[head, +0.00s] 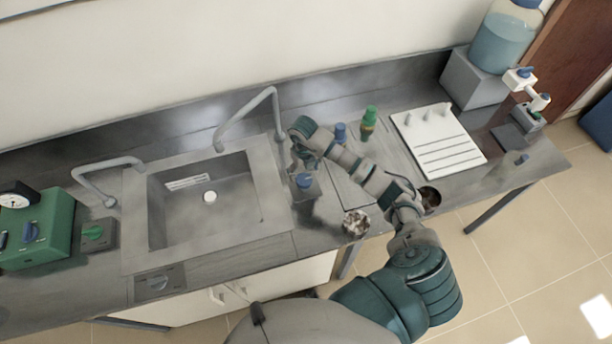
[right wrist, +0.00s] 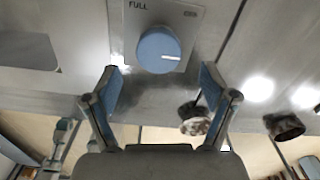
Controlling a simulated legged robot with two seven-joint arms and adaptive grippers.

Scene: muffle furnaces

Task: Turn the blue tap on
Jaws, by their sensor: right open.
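The blue tap knob (head: 305,181) sits on a grey square plate on the counter, right of the sink. In the right wrist view the round blue knob (right wrist: 158,50) shows a white pointer mark aimed right, with "FULL" lettered at the plate's upper left. My right gripper (right wrist: 160,88) is open and empty, its two fingers spread to either side below the knob in that picture, with no visible contact. In the head view my right gripper (head: 301,163) is close by the blue knob, partly hidden by its own wrist. My left gripper is not in view.
The sink (head: 205,235) with two bent spouts is at left. A green knob (head: 93,233) and a green gauge box (head: 38,235) stand farther left. Small bottles (head: 369,122), a white tray (head: 438,142) and a metal cup (head: 355,223) are to the right.

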